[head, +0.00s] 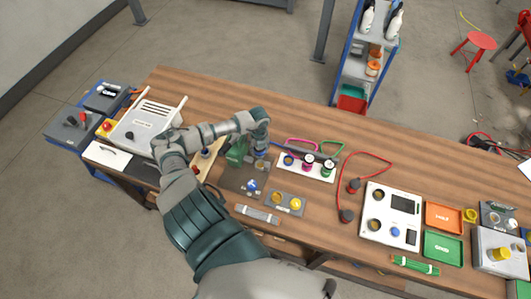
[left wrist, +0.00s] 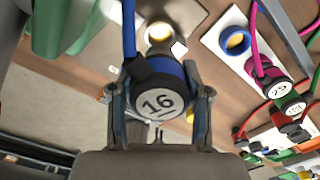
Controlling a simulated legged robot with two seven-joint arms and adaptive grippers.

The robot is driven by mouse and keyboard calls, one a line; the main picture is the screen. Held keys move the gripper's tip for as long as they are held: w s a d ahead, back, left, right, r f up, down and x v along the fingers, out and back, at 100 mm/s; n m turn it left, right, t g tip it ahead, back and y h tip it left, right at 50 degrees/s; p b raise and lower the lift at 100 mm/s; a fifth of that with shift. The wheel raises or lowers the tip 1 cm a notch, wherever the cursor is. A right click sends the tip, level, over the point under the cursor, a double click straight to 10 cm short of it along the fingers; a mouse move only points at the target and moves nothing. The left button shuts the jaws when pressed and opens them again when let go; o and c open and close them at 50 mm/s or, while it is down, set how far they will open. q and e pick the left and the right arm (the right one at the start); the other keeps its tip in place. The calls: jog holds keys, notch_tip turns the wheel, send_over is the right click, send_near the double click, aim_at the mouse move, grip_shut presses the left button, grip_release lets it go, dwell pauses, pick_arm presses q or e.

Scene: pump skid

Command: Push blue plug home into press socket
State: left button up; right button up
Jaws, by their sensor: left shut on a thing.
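My left gripper (head: 259,146) is at the middle of the bench, beside the green press (head: 237,153). In the left wrist view, the left gripper (left wrist: 158,98) is shut on the blue plug (left wrist: 165,72), a black cap marked 16 with a blue band and a blue cable. The plug lies between both fingers. A round brass-coloured socket (left wrist: 159,32) shows just beyond the plug; I cannot tell whether the two touch. The green press body (left wrist: 72,25) is at the upper left there. My right gripper is not in view.
A white rack (head: 318,174) with an empty blue ring and magenta and green plugs stands right of the gripper. A grey block (head: 285,203) with yellow parts is in front. A red cable (head: 376,157) lies right, near a white panel (head: 391,213). Bare wood lies behind.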

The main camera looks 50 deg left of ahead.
pick_arm(q)
jog(key=shift+f+b, duration=2.15)
jog(key=shift+f, duration=0.65)
jog(key=shift+r, duration=0.2)
jog(key=shift+d+p, duration=0.15)
jog(key=shift+p, duration=0.15)
jog(key=shift+f+b, duration=1.35)
jog(key=shift+f, duration=0.45)
jog(key=o, duration=1.4)
jog(key=shift+c, duration=0.2)
jog(key=shift+r, duration=0.15)
